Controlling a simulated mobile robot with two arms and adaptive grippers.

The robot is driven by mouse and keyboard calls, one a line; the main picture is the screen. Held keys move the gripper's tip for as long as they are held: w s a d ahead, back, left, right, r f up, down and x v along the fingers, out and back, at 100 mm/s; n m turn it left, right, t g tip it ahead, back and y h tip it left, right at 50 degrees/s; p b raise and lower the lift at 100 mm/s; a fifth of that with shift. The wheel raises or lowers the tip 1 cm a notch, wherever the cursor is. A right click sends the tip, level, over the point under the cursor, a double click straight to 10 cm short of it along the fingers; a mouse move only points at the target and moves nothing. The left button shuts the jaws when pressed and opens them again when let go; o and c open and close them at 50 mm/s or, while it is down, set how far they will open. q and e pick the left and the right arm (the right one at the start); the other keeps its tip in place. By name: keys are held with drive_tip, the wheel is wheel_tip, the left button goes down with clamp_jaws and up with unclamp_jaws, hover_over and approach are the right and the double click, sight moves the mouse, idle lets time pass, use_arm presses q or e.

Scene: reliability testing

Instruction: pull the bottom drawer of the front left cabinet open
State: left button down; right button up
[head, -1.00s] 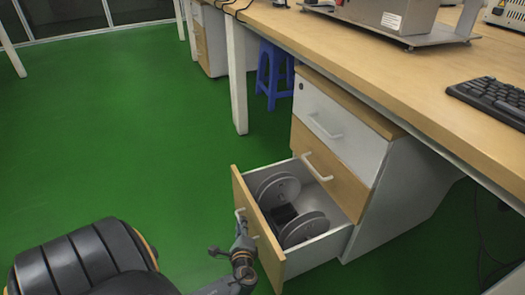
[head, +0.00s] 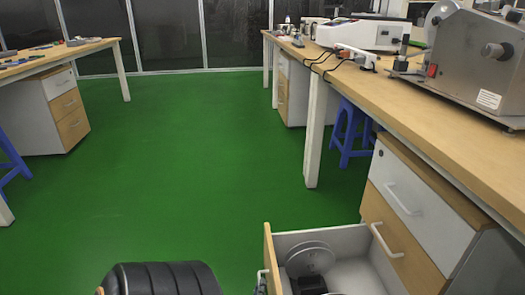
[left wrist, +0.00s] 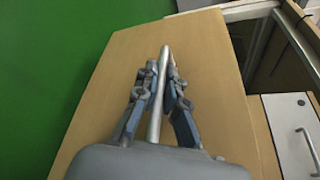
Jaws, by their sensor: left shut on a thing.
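The front left cabinet (head: 466,220) stands under the right-hand bench, with a white top drawer and a wooden middle drawer, both shut. Its bottom drawer (head: 269,258) is pulled well out at the lower edge of the head view, with grey reels (head: 311,257) inside. The head view cuts off the drawer's lower part. My left gripper (head: 262,282) barely shows in front of the drawer front. In the left wrist view, the left gripper (left wrist: 161,75) is shut on the metal bar handle (left wrist: 156,122) of the wooden drawer front (left wrist: 215,75). My right gripper is not in view.
The wooden bench (head: 400,105) carries a metal machine (head: 470,60) and instruments. A blue stool (head: 350,130) stands under it, behind the cabinet. Another bench (head: 60,55) with drawers stands at far left. The green floor (head: 190,160) between is clear.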

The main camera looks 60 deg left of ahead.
use_arm(q)
drive_tip(key=shift+a, duration=0.1)
drive_tip(key=c, duration=1.4)
unclamp_jaws()
drive_tip(key=shift+s, duration=0.1)
drive_tip(key=shift+v, duration=3.65)
